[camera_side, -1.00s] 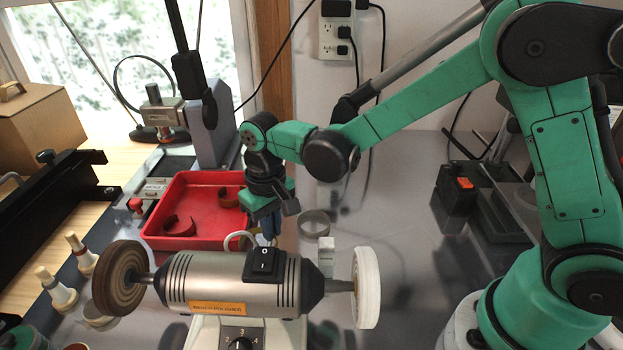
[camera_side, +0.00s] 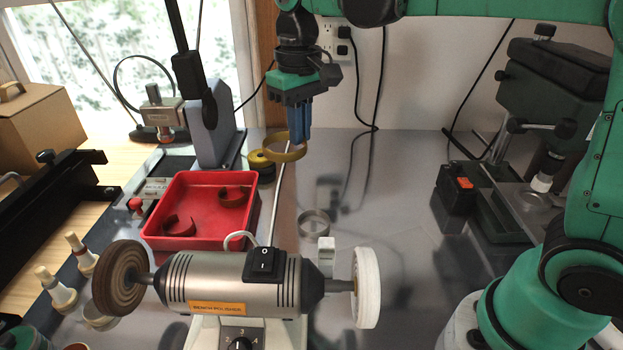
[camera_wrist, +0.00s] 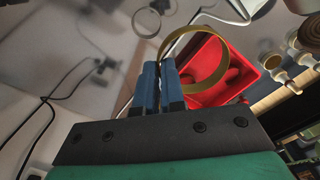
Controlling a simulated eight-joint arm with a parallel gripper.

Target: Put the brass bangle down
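The brass bangle (camera_side: 285,155) is a thin, wide yellow-brown ring held in the air at the fingertips of my gripper (camera_side: 300,135). In the wrist view the blue fingers (camera_wrist: 157,88) are close together, with the bangle's (camera_wrist: 221,66) wall at their tips. The ring sticks out to the right there and to the left in the side view. In the side view it hangs behind the polishing motor and up to the right of the red tray, clear of the metal table.
The red tray (camera_side: 200,241) holds two copper-brown open cuffs. A grey ring (camera_side: 314,222) lies on the table (camera_side: 400,160). The polishing motor (camera_side: 225,283) stands in front. A yellow-black round item (camera_side: 262,165) sits behind the tray. Black vise-like blocks (camera_side: 480,215) are at right.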

